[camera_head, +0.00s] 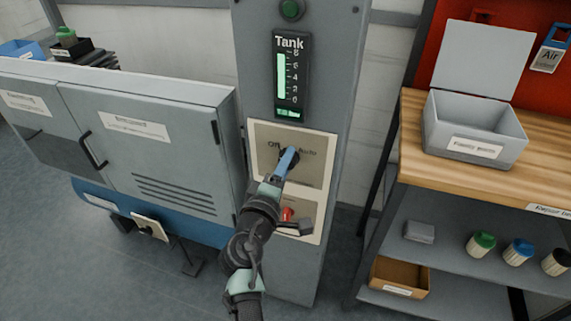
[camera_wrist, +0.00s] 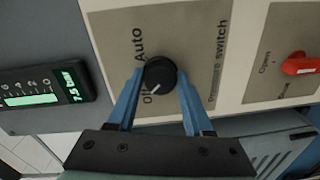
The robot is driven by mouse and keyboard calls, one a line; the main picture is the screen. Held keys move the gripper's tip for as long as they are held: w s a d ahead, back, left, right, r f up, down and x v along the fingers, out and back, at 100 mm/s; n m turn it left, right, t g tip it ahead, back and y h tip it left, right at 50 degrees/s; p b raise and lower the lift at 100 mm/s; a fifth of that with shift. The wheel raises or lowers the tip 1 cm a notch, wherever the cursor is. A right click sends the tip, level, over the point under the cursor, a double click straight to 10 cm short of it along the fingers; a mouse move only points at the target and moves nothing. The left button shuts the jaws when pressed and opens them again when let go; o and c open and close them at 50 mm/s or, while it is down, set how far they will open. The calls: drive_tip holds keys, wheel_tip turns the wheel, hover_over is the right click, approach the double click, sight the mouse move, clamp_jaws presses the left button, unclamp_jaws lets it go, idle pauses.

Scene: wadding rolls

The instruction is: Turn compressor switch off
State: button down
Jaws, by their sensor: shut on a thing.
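The compressor switch is a round black knob (camera_wrist: 158,72) on a beige plate (camera_wrist: 205,75) lettered "Auto" and "Off". A white pointer line on the knob points down-left in the wrist view, towards the "Off" lettering. My gripper (camera_wrist: 160,80) has its two blue fingers on either side of the knob, shut on it. In the head view my gripper (camera_head: 289,158) reaches up to the plate (camera_head: 318,143) on the grey column, and its fingers hide most of the knob.
A red valve handle (camera_head: 287,214) sits just below the switch, close to my wrist. A lit tank gauge (camera_head: 291,76) is above. A grey cabinet (camera_head: 165,160) stands at the left, and a wooden-topped bench (camera_head: 412,122) with a lidded box (camera_head: 475,130) at the right.

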drive_tip(key=shift+f, duration=0.1)
drive_tip(key=shift+c, duration=1.5)
unclamp_jaws()
drive_tip(key=v, duration=1.3)
